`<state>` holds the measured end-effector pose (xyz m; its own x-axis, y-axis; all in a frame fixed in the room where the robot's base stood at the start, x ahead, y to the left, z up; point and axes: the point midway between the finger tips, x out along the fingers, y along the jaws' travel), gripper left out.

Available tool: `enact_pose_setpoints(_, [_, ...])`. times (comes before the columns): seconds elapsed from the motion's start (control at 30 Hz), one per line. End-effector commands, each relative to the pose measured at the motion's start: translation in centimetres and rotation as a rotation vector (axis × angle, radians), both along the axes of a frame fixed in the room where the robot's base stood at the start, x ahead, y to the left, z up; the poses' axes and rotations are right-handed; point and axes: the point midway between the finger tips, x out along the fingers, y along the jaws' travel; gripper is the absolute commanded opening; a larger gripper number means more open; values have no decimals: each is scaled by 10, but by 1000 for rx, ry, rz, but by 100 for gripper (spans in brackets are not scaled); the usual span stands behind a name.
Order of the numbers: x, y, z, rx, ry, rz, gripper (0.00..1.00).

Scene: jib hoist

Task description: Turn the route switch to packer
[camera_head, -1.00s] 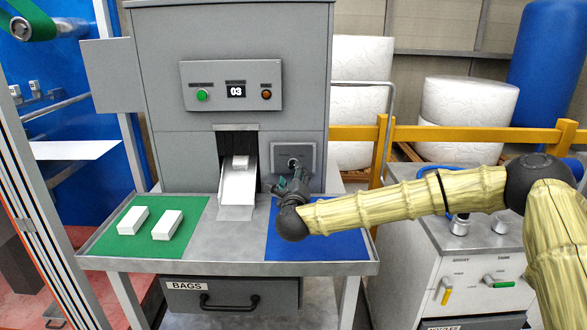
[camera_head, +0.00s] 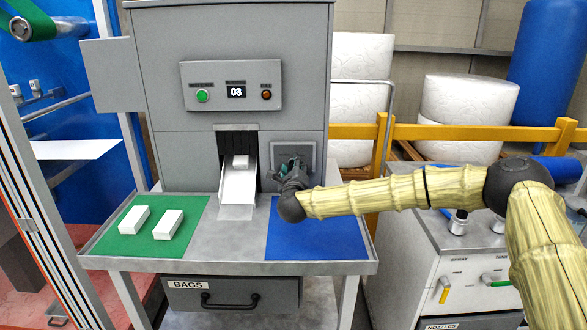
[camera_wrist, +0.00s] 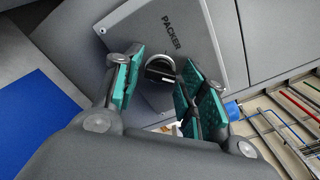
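The route switch is a dark knob (camera_wrist: 160,69) on a grey plate (camera_wrist: 207,30) marked PACKER, seen close in the wrist view. The plate also shows in the head view (camera_head: 310,152) on the machine's front, right of the chute; my gripper hides the knob there. My gripper (camera_head: 289,169) is in front of the plate. In the wrist view its teal-padded fingers are apart, one on each side of the knob. I cannot tell whether either finger touches it. The knob's exact pointing direction is hard to read.
A chute (camera_head: 238,190) with a white block (camera_head: 240,162) is left of my gripper. Below are a green mat (camera_head: 150,245) with two white blocks and an empty blue mat (camera_head: 320,235). A control cabinet (camera_head: 410,260) stands under my arm at right. The panel display (camera_head: 236,91) reads 03.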

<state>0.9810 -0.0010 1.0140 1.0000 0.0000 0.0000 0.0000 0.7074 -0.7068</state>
Motion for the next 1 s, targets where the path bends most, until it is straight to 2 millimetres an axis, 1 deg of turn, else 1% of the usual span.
enact_pose_setpoints(0.03, [0, 0, 0, 0, 0, 0, 26])
enact_pose_setpoints(0.13, [0, 0, 0, 0, 0, 0, 8])
enact_pose_setpoints(0.17, [0, 0, 0, 0, 0, 0, 6])
enact_pose_setpoints(0.37, [0, 0, 0, -9, 0, 0, 6])
enact_pose_setpoints(0.57, [0, 0, 1, -69, -1, 0, 6])
enact_pose_setpoints(0.77, [0, 1, 1, -202, -2, 1, 6])
enact_pose_setpoints(1.0, [0, 0, 1, -425, -2, 1, 6])
